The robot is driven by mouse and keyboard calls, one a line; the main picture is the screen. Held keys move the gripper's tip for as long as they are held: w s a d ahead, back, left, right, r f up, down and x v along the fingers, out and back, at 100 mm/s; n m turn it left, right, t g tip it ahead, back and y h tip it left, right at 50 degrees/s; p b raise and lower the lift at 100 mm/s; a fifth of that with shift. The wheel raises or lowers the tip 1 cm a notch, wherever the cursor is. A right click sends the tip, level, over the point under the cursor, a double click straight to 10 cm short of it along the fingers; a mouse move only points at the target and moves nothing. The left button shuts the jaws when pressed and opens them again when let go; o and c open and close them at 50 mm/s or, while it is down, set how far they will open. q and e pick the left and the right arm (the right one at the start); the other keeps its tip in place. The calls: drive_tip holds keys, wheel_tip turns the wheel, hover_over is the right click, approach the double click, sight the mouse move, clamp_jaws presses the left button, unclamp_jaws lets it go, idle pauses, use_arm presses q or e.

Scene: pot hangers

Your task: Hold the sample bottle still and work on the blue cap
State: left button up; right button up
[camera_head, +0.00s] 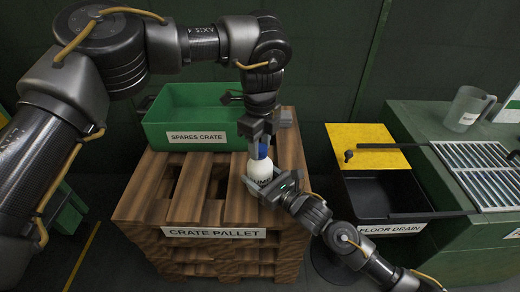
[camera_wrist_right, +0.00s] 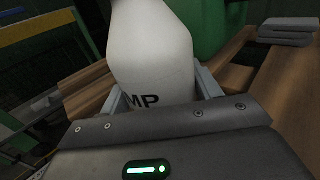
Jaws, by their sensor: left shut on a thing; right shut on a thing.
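The white sample bottle (camera_head: 259,171) stands roughly upright over the wooden crate pallet, with part of its dark lettering showing. It fills the upper middle of the right wrist view (camera_wrist_right: 155,60). My right gripper (camera_head: 266,187) is shut around the bottle's body, one finger on each side. The blue cap (camera_head: 259,151) is on top of the bottle, mostly covered by gripper fingers. My left gripper (camera_head: 259,143) comes down from above and is shut on the cap. The cap is out of frame in the right wrist view. Whether the cap is loose cannot be told.
The slatted crate pallet (camera_head: 190,190) lies below. A green spares crate (camera_head: 190,137) stands behind to the left. To the right are a black floor drain basin (camera_head: 380,195) with a yellow panel (camera_head: 365,140), and a green bench with a jug (camera_head: 465,108) and metal grate (camera_head: 480,165).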

use_arm(q)
drive_tip(key=n, duration=0.5)
drive_tip(key=shift+n, duration=0.4)
drive_tip(key=n, duration=0.6)
drive_tip(key=shift+n, duration=0.4)
drive_tip(key=o, duration=1.1)
